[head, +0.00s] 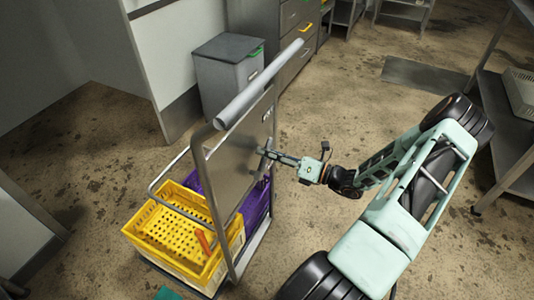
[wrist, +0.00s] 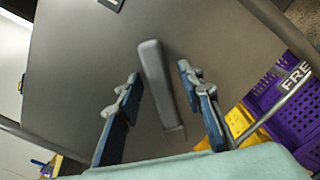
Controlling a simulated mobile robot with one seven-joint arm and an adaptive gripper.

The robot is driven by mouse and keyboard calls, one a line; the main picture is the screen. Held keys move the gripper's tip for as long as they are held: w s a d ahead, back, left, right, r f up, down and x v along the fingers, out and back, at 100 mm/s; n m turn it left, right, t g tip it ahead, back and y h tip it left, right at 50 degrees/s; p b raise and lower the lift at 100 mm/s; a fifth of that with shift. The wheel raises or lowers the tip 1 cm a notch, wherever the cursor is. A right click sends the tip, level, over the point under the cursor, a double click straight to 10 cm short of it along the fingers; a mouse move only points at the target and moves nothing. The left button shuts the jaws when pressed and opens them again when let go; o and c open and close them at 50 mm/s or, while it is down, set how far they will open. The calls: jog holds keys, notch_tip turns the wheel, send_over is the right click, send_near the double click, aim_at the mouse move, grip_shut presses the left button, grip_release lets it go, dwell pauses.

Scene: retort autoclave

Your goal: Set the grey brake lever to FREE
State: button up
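The grey brake lever (wrist: 157,75) is a rounded bar on the grey metal panel (wrist: 80,60) of the trolley. In the wrist view it stands nearly upright, its top leaning slightly left. My gripper (wrist: 159,79) is open, with one blue-grey finger on each side of the lever. I see a gap on both sides; whether the fingers touch the lever is not clear. Partly cut-off "FRE" lettering (wrist: 298,74) shows at the right edge. In the head view my gripper (head: 266,155) is at the panel (head: 235,160), and the lever is too small to make out.
The trolley has a grey push bar (head: 258,85) and carries a yellow crate (head: 165,225) and a purple crate (head: 255,205). A grey bin (head: 228,70) and drawers (head: 298,30) stand behind. Steel shelving (head: 510,130) is at the right. Floor between is clear.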

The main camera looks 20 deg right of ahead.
jog(key=shift+w+a, duration=0.2)
grip_shut()
dwell(0.4)
